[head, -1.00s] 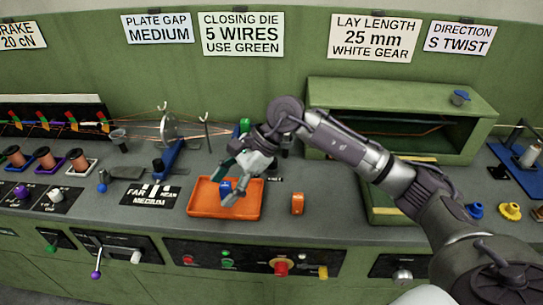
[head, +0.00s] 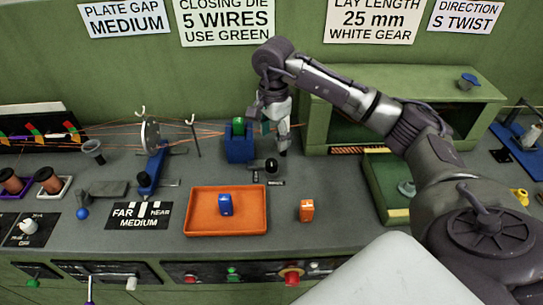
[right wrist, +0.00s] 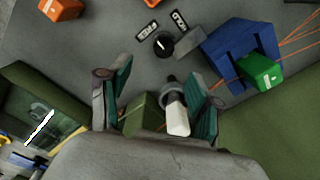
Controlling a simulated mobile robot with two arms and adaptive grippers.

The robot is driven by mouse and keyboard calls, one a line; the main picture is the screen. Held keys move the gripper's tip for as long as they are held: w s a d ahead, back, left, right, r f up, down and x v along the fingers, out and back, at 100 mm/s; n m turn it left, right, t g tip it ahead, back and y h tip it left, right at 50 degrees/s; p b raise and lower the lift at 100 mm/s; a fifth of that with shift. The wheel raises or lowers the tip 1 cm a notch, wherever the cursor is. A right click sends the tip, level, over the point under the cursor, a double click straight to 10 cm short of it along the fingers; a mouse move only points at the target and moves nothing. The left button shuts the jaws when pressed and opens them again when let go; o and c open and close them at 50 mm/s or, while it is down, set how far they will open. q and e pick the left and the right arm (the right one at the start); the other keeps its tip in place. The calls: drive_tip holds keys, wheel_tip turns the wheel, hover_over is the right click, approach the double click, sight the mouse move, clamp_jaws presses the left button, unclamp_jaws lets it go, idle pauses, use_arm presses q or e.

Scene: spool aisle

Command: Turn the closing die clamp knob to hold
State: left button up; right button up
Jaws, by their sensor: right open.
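A black round knob (head: 271,165) stands on the bench, right of the blue die holder (head: 240,150) that carries a green die (head: 238,127). In the right wrist view, the knob (right wrist: 163,43) has a light pointer mark and lies beyond the fingertips, between two small labels and a grey block. My left gripper is not in view.
An orange tray (head: 190,232) holds a blue block (head: 225,204); an orange block (head: 306,210) stands right of it. A white-topped post (right wrist: 176,115) shows between the fingers in the right wrist view. A green housing (head: 395,85) stands right. Wires run left from the die.

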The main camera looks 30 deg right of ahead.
hover_over(272, 162)
wheel_tip(272, 162, down, 4)
drive_tip(key=shift+f+p, duration=0.15)
drive_tip(key=shift+p, duration=0.2)
wheel_tip(272, 162, down, 4)
drive_tip(key=shift+r+p, duration=0.1)
drive_tip(key=shift+p, duration=0.25)
drive_tip(key=shift+f, duration=0.7)
drive_tip(key=shift+c, duration=0.6)
drive_tip(key=c, duration=1)
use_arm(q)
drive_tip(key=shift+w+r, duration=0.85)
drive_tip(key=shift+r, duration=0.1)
